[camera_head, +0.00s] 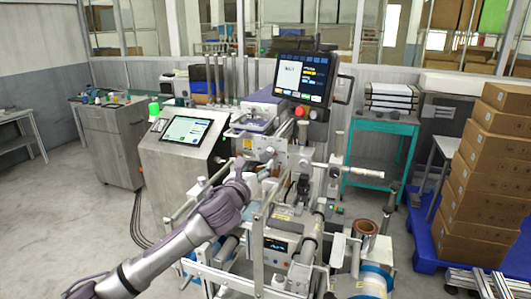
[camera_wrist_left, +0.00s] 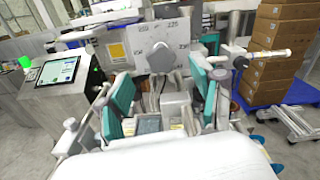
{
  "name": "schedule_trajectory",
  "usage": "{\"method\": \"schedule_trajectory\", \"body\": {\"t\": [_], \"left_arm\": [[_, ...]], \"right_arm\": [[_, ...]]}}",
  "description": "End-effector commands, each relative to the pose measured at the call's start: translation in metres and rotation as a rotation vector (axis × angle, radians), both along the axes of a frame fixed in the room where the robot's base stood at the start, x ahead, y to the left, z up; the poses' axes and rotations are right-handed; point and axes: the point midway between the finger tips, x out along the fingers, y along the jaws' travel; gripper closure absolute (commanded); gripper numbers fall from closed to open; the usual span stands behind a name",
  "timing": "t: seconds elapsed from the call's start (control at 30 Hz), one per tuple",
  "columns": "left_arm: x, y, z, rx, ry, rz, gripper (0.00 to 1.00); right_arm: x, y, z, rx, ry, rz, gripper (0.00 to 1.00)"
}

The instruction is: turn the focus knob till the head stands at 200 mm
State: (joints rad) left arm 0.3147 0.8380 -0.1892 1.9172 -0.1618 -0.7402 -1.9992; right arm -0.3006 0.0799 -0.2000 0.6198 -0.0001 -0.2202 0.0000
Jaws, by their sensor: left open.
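The focus knob (camera_wrist_left: 160,58) is a round grey knob on a pale dial plate (camera_wrist_left: 138,44) with numbers around it. The numbers are small and blurred, and I cannot read which one the knob stands at. My left gripper (camera_wrist_left: 161,90) is open, with its teal-padded fingers spread to the left and right below the knob in the wrist view. The knob sits ahead of the fingers, and nothing is between them. In the head view my left gripper (camera_head: 246,168) is in front of the machine and partly covers it. My right gripper is not in view.
A lit touchscreen (camera_head: 187,130) stands left of the machine, and a monitor (camera_head: 304,79) is above it. A white-tipped rod (camera_head: 358,171) juts out to the right. Rails and rollers fill the front. Cardboard boxes (camera_head: 490,180) are stacked at far right.

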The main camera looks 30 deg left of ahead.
Motion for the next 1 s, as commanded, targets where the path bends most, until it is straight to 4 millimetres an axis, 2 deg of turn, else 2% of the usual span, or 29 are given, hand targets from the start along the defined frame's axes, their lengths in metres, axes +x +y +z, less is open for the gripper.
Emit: {"method": "schedule_trajectory", "body": {"t": [0.1, 0.3, 0.5, 0.77, 1.0], "left_arm": [[0.025, 0.006, 0.003, -0.005, 0.0, 0.002, 0.33], [0.054, 0.013, 0.002, -0.003, -0.001, 0.0, 0.33], [0.066, 0.015, 0.0, 0.0, 0.0, -0.002, 0.33], [0.066, 0.015, 0.0, 0.0, 0.001, -0.002, 0.33], [0.066, 0.015, 0.0, 0.0, 0.001, -0.001, 0.73]], "right_arm": [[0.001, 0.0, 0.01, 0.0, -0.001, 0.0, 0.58], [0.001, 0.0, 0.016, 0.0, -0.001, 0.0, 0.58], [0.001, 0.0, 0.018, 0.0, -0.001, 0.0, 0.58], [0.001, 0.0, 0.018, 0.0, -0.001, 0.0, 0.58], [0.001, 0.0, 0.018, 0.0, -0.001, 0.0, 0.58]]}}
